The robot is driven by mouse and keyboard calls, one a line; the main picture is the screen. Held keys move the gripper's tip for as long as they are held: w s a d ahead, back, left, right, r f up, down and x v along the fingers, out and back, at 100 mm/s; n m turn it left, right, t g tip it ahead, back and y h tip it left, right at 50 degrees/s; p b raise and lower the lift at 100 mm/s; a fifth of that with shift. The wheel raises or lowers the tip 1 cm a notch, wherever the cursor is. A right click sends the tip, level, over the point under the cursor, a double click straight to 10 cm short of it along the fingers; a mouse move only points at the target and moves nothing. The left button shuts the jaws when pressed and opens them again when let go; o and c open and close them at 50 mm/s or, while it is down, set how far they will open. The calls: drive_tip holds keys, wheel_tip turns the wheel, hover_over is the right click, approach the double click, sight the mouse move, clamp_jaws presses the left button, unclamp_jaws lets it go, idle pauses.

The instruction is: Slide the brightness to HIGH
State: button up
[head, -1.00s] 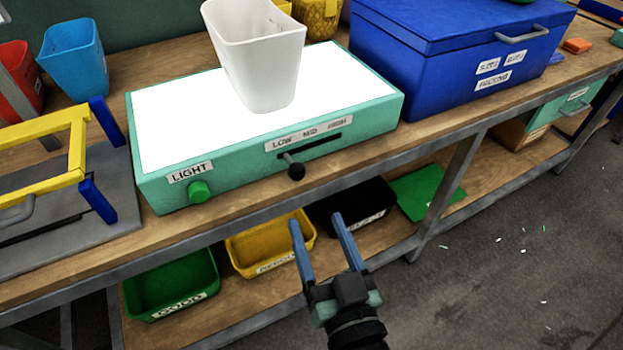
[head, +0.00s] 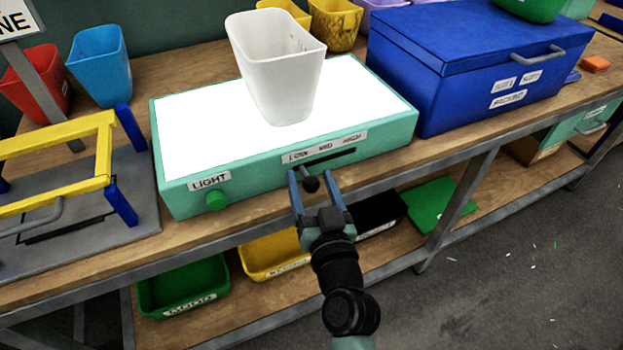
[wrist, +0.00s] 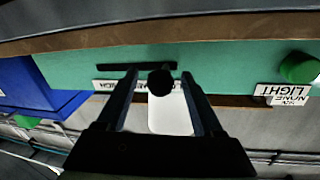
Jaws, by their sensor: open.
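The teal light box (head: 240,190) with a glowing white top stands on the bench. On its front is a dark slot (head: 332,160) under a LOW, MID, HIGH label (head: 325,146). The slider's black knob (head: 311,184) sticks out near the LOW end of the slot. My gripper (head: 312,178) is open, its two fingers either side of the knob in the head view. In the wrist view the knob (wrist: 160,82) shows between the fingertips (wrist: 157,80). I cannot tell whether a finger touches it.
A green LIGHT knob (head: 216,200) is at the box's left front. A white bin (head: 278,80) stands on the box. A blue chest (head: 450,90) is to the right, a yellow-framed press (head: 60,140) to the left.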

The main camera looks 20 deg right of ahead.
drive_tip(key=shift+w, duration=0.15)
clamp_jaws()
idle(1.4)
